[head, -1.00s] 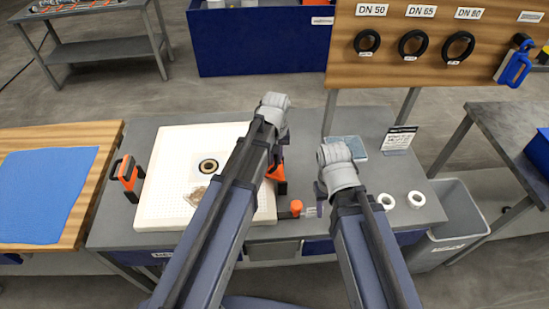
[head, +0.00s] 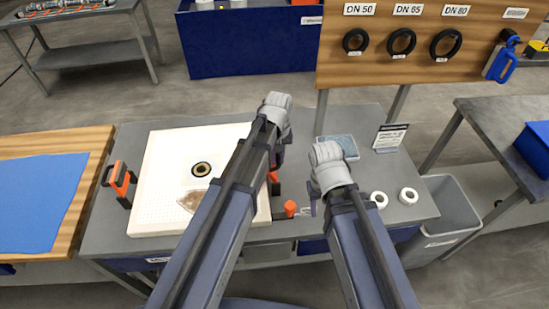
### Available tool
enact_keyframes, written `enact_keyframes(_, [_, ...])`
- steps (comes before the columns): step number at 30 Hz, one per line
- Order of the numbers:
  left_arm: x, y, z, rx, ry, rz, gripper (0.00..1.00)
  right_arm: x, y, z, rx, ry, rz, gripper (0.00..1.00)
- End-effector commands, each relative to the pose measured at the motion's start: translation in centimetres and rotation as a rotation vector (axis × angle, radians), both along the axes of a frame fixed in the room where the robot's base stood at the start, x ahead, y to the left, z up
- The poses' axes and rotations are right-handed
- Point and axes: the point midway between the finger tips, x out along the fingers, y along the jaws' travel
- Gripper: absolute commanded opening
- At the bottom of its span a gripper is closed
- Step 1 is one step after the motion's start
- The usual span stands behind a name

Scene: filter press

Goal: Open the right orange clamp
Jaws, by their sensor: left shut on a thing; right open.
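The white filter plate (head: 165,185) lies on the grey bench, with a dark-ringed hole and a brown patch on it. The left orange clamp (head: 121,178) stands at its left edge. The right orange clamp (head: 274,176) is at its right edge, mostly hidden behind my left arm. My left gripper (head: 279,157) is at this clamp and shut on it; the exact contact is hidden. My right gripper (head: 313,203) is open and empty, just right of an orange knob (head: 290,208) at the bench front; its fingers are mostly hidden by its wrist.
Two white rings (head: 408,196) and a blue-grey pad (head: 345,146) lie on the bench's right part, with a small sign (head: 390,137) behind. A grey bin (head: 447,212) stands right of the bench. A board with black rings (head: 401,41) rises behind.

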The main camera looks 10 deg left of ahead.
Motion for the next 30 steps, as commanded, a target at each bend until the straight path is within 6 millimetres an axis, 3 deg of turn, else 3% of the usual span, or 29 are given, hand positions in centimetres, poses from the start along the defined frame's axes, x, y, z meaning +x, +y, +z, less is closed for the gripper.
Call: enact_keyframes(30, [0.4, -1.8, -0.6, 0.0, 0.0, 0.0, 0.0, 0.0, 0.0, -0.6, 0.0, 0.0, 0.0, 0.5])
